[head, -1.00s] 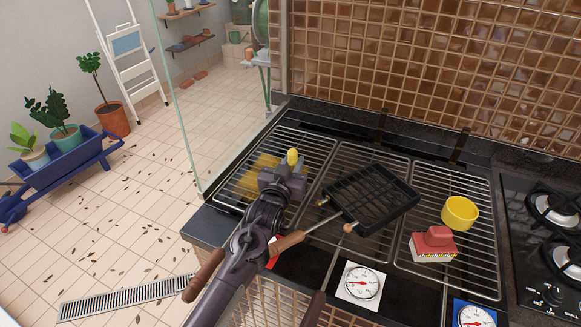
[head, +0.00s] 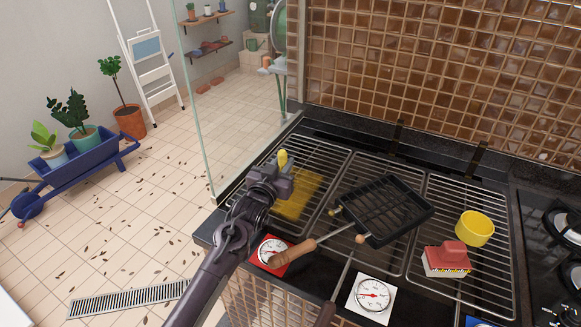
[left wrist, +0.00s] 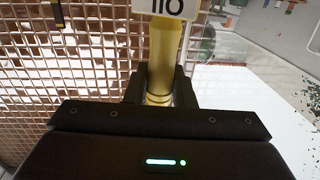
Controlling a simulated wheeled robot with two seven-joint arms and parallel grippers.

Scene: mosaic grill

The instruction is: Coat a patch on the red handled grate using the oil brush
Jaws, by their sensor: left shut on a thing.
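My left gripper (head: 277,180) is over the left grate (head: 325,158) and is shut on a yellow handle, taken to be the oil brush (head: 283,157). The handle also shows between the fingers in the left wrist view (left wrist: 162,65), with a white "110" label across it. The brush head is hidden, so I cannot tell whether it touches the bars. A golden oily patch (head: 298,195) lies on this grate, just right of the gripper. I see no red handle clearly on any grate; a red-framed gauge (head: 270,252) sits in front of the left one. My right gripper is out of view.
A black grill pan (head: 385,212) with a wooden handle lies on the middle grate. A wooden-handled tool lies in front of it. A yellow cup (head: 475,229) and red-topped scrub brush (head: 447,258) stand on the right grate. A glass panel (head: 203,120) rises at left.

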